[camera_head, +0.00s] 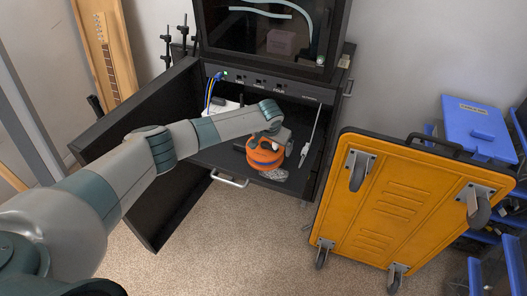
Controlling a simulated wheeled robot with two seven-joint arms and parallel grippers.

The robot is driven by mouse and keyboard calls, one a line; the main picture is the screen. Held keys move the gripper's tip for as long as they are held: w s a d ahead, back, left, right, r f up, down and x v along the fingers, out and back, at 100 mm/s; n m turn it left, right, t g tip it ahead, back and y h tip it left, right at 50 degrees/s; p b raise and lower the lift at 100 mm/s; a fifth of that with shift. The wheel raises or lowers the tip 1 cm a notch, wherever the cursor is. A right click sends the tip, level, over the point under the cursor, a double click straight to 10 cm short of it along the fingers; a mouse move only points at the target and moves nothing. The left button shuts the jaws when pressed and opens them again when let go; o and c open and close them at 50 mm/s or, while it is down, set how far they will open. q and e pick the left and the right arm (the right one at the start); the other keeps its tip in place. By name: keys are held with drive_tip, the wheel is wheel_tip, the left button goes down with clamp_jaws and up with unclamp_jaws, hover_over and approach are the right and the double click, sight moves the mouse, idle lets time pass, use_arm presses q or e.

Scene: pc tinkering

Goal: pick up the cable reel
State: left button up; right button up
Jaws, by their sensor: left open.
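An orange cable reel (264,156) sits on the dark shelf (222,153) inside the open black cabinet. My left arm reaches in from the left. Its gripper (287,147) is at the reel's upper right side, pointing down. The fingers are small and partly merge with the reel in the picture, so whether they touch it cannot be told. My right gripper is not in view.
The cabinet door (150,165) stands open on the left, with an open drawer-like handle (230,180) at the shelf front. A yellow wheeled cart (395,205) leans close on the right. Blue bins (475,130) stand behind it. A grey patterned item (273,175) lies before the reel.

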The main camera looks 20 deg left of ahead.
use_arm(q)
drive_tip(key=c, duration=1.9)
drive_tip(key=shift+r, duration=0.1)
drive_tip(key=shift+c, duration=1.1)
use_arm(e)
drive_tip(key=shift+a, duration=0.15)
